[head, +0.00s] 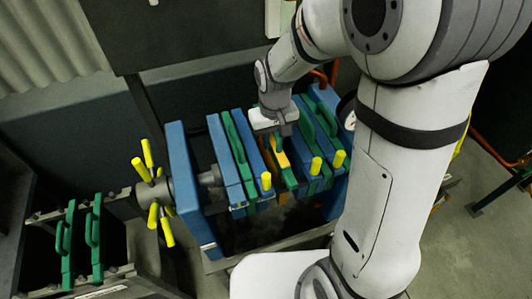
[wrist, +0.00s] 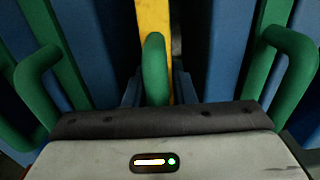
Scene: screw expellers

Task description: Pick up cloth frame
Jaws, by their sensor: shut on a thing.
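The press holds a row of upright blue plates and green cloth frames with loop handles. In the head view my gripper (head: 277,132) reaches down from above into the middle of the row, over a cloth frame (head: 288,178) with a yellow-orange strip (head: 279,152) beside its top. In the wrist view this frame's green handle (wrist: 154,70) stands in the centre, with the yellow strip (wrist: 153,18) behind it. The frame's lower part is hidden between the plates.
Neighbouring green handles stand close at left (wrist: 35,85) and right (wrist: 290,75). A side rack (head: 100,288) at lower left holds two green frames (head: 68,245). Yellow spokes of a handwheel (head: 155,190) stick out left of the press. Yellow grips (head: 316,166) line its front.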

